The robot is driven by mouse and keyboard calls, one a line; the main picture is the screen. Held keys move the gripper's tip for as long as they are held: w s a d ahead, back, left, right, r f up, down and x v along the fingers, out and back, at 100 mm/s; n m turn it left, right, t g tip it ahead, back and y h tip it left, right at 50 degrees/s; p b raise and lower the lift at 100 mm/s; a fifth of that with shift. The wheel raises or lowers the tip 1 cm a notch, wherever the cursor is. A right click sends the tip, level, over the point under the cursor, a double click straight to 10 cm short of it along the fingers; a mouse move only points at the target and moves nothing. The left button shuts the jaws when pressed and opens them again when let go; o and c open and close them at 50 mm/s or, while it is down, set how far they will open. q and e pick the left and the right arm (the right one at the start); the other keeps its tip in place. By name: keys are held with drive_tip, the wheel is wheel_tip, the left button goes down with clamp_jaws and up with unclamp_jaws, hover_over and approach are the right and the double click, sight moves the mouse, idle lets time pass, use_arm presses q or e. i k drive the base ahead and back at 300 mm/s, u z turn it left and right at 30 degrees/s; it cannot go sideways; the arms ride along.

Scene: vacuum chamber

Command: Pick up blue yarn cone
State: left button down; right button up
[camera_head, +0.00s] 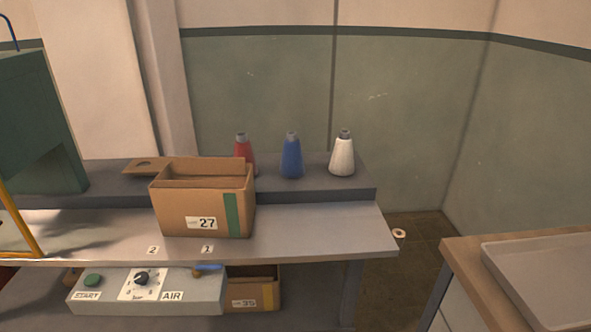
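The blue yarn cone (291,158) stands upright on the raised grey shelf at the back of the workbench, with a grey tip on top. It is between a red yarn cone (243,150) on its left and a white yarn cone (342,157) on its right, apart from both. The red cone is partly hidden behind a cardboard box. Neither of my grippers shows in the head view.
An open cardboard box (205,212) marked 27 stands on the bench top (330,236) in front of the shelf (365,190). A control box (150,291) sits below. A wooden-topped table with a grey tray (548,262) stands at right. The bench's right side is clear.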

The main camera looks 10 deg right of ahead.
sight(292, 164)
drive_tip(key=k, duration=0.7)
drive_tip(key=z, duration=0.6)
drive_tip(key=i, duration=1.75)
drive_tip(key=u, duration=1.15)
